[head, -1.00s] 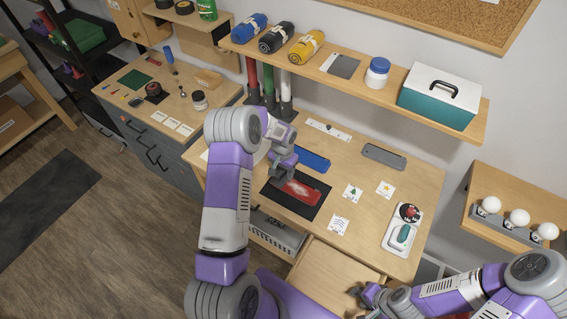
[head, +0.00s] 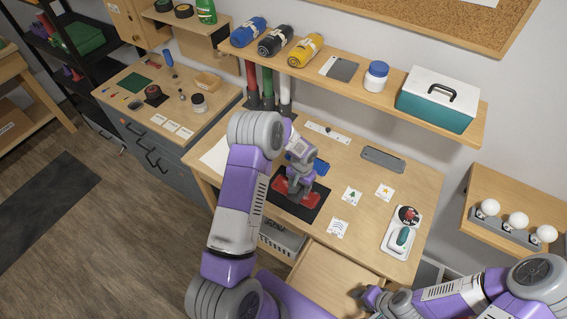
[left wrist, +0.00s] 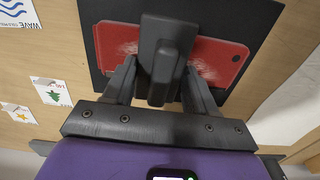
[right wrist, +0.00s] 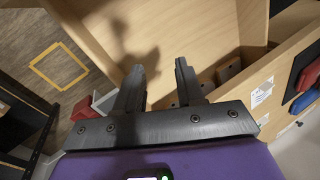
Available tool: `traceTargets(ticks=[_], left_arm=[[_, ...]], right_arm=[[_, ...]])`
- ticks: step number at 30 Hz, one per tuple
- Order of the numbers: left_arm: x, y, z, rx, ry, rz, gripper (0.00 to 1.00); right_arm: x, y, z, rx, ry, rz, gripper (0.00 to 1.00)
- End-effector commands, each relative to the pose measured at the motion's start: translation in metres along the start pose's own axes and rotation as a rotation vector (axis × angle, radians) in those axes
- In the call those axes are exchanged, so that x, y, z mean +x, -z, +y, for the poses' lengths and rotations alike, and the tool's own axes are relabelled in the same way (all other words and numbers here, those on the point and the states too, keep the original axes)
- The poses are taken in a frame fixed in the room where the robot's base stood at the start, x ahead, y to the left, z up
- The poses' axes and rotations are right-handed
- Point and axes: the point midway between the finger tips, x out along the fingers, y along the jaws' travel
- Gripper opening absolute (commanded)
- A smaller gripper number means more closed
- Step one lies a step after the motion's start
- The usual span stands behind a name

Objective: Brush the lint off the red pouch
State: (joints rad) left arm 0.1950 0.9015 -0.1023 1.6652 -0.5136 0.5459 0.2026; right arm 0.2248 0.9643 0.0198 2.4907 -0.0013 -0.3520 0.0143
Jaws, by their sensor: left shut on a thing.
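The red pouch (head: 311,201) lies flat on a black mat (head: 304,214) on the workbench. It also shows in the left wrist view (left wrist: 222,58), partly covered by my gripper and the held tool; pale specks or streaks show on it. My left gripper (head: 296,190) is over the middle of the pouch, shut on a dark grey brush-like tool (left wrist: 160,60). I cannot tell whether the tool's underside touches the pouch. My right gripper (right wrist: 159,68) is open and empty, above the open wooden drawer (head: 335,277) at the bench front.
A blue flat item (head: 322,168) lies behind the mat, partly hidden by my left gripper. A grey bar (head: 383,159), picture cards (head: 351,196) and a white tray (head: 398,241) with a teal item stand to the right. A shelf (head: 345,84) overhangs the back.

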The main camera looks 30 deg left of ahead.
Motion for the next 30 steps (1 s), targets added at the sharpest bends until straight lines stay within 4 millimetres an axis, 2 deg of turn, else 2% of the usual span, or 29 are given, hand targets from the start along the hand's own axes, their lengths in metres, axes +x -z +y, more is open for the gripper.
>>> traceTargets(ticks=[15,17,19,30], left_arm=[[0.000,-0.004,0.043,-0.008,0.000,-0.001,0.28],[-0.004,-0.004,0.040,-0.011,-0.001,-0.003,0.28],[0.003,-0.003,0.032,-0.013,0.000,-0.002,0.28],[0.001,-0.001,0.002,-0.004,0.000,0.000,0.28]], right_arm=[[-0.006,0.000,-0.002,0.000,0.000,0.000,0.38],[-0.015,-0.001,-0.006,0.000,0.000,-0.001,0.38],[-0.010,0.000,-0.004,0.000,0.000,0.001,0.38],[-0.006,0.000,-0.002,0.000,0.000,0.000,0.38]])
